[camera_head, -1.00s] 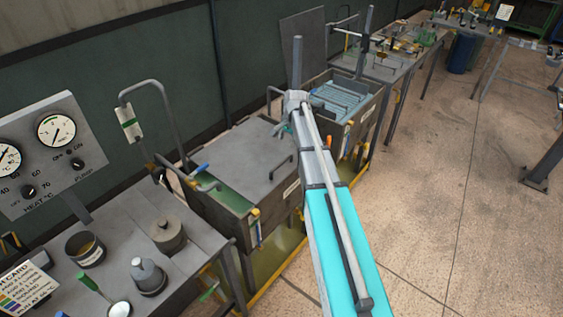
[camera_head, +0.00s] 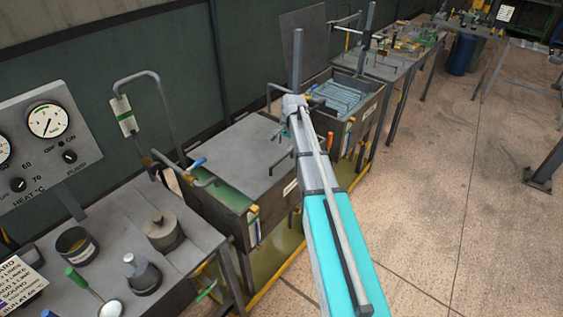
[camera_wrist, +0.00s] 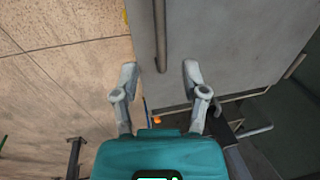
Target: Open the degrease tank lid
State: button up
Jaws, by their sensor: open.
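The tank lid (camera_head: 238,150) is a flat grey plate lying closed over most of the middle tank (camera_head: 231,207); a green strip shows at its left side. A dark bar handle (camera_head: 281,162) stands at the lid's right edge, partly beside my arm. In the wrist view the lid (camera_wrist: 225,45) fills the upper right, with the handle (camera_wrist: 161,40) running down from the top edge. My gripper (camera_wrist: 160,72) is open and empty, its two fingers apart on either side of the handle's line. The handle's lower end appears close to the fingertips; I cannot tell the depth between them.
A second tank (camera_head: 350,100) behind stands open, with blue-grey contents. A bent pipe (camera_head: 160,95) rises left of the middle tank. A bench (camera_head: 200,240) with pots and a gauge panel (camera_head: 48,140) is at the left. The floor (camera_head: 430,210) to the right is mostly clear.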

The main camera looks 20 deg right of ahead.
aim_at(281, 158)
jog(key=shift+w+a+f+b, duration=0.15)
jog(key=shift+w+f+b, duration=0.05)
jog(key=shift+f+b, duration=1.1)
jog(key=shift+w+a+f+b, duration=0.2)
jog(key=shift+w+f+b, duration=0.05)
jog(key=shift+f+b, duration=1.05)
jog(key=shift+w+a+f+b, duration=0.15)
jog(key=shift+w+f+b, duration=0.05)
jog(key=shift+f+b, duration=1.1)
jog(key=shift+f, duration=0.15)
grip_shut()
